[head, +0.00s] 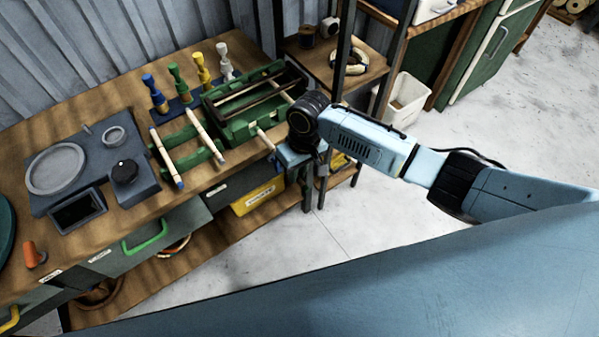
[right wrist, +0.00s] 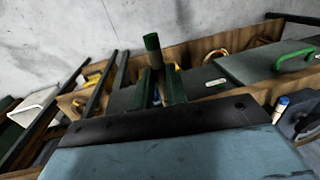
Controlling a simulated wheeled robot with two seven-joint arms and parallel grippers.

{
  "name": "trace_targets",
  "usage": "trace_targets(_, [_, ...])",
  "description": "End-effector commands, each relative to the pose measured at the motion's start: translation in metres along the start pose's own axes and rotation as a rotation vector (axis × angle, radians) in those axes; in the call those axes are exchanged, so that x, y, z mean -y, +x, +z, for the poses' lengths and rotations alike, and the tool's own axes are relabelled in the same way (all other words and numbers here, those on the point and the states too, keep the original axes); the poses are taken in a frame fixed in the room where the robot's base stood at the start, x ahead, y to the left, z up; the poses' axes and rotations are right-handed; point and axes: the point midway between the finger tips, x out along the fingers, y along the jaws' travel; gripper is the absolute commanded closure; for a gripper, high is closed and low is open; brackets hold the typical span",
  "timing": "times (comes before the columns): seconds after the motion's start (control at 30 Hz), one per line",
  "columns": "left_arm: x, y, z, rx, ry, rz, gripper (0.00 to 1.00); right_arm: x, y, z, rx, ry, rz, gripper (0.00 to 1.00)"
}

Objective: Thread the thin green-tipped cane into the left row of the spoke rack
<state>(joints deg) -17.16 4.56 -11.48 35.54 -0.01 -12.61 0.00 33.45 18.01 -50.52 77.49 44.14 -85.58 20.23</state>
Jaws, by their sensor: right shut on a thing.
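My right gripper (head: 297,160) is just off the table's front edge, to the right of the green rack in the head view. In the right wrist view it (right wrist: 160,90) is shut on a cane with a green tip (right wrist: 152,42), which sticks up past the fingers. A short pale rod (head: 265,139) shows left of the gripper in the head view; I cannot tell if it is the held cane. The gripper is apart from the rack. My left gripper is not in view.
Blue, green, yellow and white pegs (head: 175,72) stand at the back. A grey device (head: 125,172) is left of the rack. Dark posts (head: 343,45) rise at the table's right end. Floor in front is open.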

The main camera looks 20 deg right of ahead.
Motion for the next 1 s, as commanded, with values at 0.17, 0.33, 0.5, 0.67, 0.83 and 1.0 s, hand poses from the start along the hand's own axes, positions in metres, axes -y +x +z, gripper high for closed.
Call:
trace_targets(0.17, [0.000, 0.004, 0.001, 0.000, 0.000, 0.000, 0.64, 0.001, 0.000, -0.010, -0.001, -0.001, -0.001, 1.00])
trace_targets(0.33, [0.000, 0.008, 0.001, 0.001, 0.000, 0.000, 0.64, 0.000, 0.001, -0.018, -0.001, -0.001, 0.000, 1.00])
trace_targets(0.5, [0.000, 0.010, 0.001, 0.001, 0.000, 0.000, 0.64, 0.000, 0.000, -0.025, 0.000, -0.001, 0.000, 1.00])
trace_targets(0.67, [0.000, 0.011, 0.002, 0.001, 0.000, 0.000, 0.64, 0.000, 0.000, -0.027, 0.000, -0.001, 0.000, 1.00])
trace_targets(0.83, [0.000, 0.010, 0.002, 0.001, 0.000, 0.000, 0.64, 0.000, 0.000, -0.027, 0.000, -0.001, 0.000, 1.00])
trace_targets(1.0, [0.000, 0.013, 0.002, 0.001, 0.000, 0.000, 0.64, 0.000, 0.000, -0.030, -0.001, -0.001, 0.000, 1.00])
